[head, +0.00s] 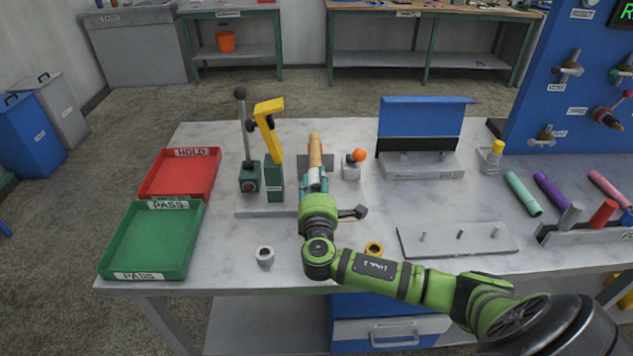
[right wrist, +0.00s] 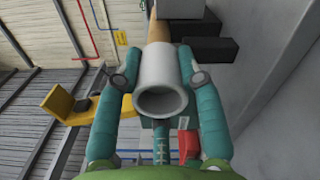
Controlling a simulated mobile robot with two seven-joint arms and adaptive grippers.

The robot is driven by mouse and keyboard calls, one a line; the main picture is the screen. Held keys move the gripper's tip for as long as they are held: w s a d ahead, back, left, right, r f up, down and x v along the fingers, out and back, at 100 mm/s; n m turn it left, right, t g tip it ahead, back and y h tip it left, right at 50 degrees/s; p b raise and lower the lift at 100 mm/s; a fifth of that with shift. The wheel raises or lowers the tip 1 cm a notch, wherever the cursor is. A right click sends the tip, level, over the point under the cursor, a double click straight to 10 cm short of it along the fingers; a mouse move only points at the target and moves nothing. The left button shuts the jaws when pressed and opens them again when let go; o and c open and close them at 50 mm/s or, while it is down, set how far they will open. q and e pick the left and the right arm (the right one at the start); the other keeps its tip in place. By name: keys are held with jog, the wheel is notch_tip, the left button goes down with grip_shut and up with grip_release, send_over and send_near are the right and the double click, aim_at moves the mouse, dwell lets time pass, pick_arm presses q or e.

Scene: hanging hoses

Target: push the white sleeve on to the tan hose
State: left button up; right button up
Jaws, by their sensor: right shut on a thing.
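The tan hose (head: 315,150) points up from the fixture in the middle of the bench in the head view. My right gripper (head: 314,182) is just below it, with its teal fingers around the white sleeve. In the right wrist view the white sleeve (right wrist: 164,75) sits between the two fingers of my right gripper (right wrist: 157,88), its open end facing the camera. The tan hose (right wrist: 158,30) shows directly beyond the sleeve's far end, roughly in line. Whether the hose end is inside the sleeve is hidden. My left gripper is not in view.
A yellow-handled clamp (head: 268,125) and a black-knobbed lever (head: 241,130) stand close left of the hose. An orange-knobbed block (head: 351,168) is close right. A grey ring (head: 265,255) and a yellow ring (head: 374,249) lie near the front edge.

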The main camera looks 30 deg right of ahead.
dwell(0.3)
jog(key=shift+w+d+r, duration=0.15)
jog(key=shift+w+d, duration=0.2)
jog(key=shift+w, duration=0.15)
dwell(0.4)
jog(key=shift+s+a, duration=0.25)
jog(key=shift+s, duration=0.05)
dwell(0.6)
jog(key=shift+p, duration=0.4)
dwell(0.9)
jog(key=shift+w+d, duration=0.2)
jog(key=shift+w, duration=0.05)
dwell(0.4)
jog(key=shift+r, duration=0.2)
jog(key=shift+s+a+f, duration=0.15)
jog(key=shift+s, duration=0.15)
